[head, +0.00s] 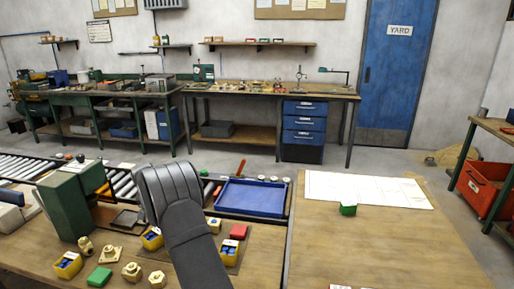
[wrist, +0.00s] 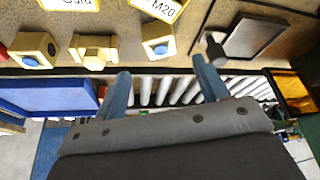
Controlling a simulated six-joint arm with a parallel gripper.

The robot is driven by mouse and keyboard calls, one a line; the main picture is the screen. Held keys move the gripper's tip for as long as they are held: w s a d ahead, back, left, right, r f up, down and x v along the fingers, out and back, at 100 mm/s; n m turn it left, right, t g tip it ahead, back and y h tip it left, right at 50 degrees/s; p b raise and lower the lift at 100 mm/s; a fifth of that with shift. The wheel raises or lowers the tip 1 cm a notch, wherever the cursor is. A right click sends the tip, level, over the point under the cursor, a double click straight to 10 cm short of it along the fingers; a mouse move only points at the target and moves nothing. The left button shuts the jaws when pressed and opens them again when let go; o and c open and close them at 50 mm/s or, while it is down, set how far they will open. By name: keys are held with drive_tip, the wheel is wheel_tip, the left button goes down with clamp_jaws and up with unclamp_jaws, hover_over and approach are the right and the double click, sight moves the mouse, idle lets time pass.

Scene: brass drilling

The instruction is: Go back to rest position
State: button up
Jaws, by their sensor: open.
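My gripper (wrist: 164,85) shows in the wrist view with its two blue-grey fingers spread wide apart. Nothing is between the fingers; the silver rollers of a conveyor (wrist: 172,92) show behind them. In the head view my dark grey arm rises from the bottom edge over the workbench (head: 350,255), and its bulk hides the fingers there.
A blue tray (head: 250,196) lies right of my arm. Small yellow boxes (head: 68,264), brass-coloured fittings (head: 131,271), a red block (head: 238,231) and a green machine (head: 68,205) stand close around it.

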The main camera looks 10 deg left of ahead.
drive_tip(key=x, duration=1)
drive_tip(key=shift+f, duration=0.2)
wheel_tip(320, 180, up, 2)
drive_tip(key=shift+r, duration=0.55)
